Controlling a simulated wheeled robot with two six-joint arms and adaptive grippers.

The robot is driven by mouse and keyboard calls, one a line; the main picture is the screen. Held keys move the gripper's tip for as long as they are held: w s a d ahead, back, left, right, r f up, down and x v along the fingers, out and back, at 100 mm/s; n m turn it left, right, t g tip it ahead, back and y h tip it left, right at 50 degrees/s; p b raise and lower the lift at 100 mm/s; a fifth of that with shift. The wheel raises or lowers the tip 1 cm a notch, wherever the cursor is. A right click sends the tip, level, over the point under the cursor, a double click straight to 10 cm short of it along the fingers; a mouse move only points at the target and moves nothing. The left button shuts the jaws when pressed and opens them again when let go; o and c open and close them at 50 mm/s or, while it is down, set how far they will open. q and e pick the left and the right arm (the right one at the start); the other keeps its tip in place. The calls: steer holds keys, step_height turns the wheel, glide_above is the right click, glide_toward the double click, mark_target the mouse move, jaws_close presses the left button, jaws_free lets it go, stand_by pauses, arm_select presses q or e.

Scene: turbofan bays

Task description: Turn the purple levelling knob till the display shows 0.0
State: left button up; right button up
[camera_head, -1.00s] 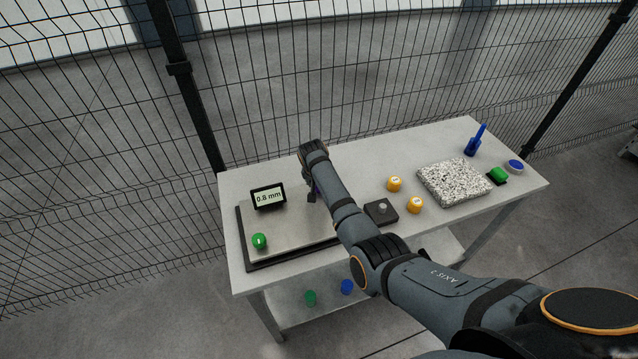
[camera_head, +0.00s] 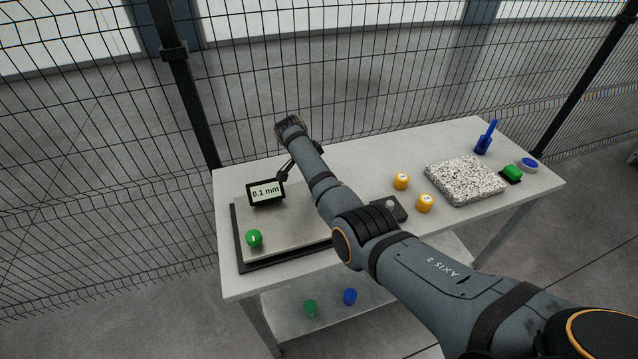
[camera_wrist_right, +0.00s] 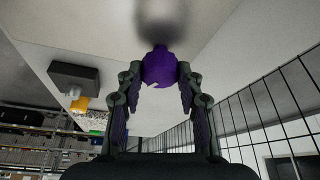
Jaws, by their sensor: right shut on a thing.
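The purple knob (camera_wrist_right: 160,68) shows in the right wrist view between the two fingers of my right gripper (camera_wrist_right: 160,80), which is shut on it. In the head view the knob is hidden, and only part of the right gripper (camera_head: 285,172) shows behind the display. The small black display (camera_head: 266,193) stands at the back of the metal levelling plate (camera_head: 290,228) and reads 0.1 mm. My left gripper is in neither view.
A green knob (camera_head: 254,238) sits at the plate's front left. Wire fencing stands behind the table.

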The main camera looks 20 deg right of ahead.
steer(key=shift+m, duration=0.3)
steer(key=shift+r, duration=0.1)
steer(key=o, duration=1.2)
steer(key=v, duration=1.2)
steer(key=shift+w, duration=0.15)
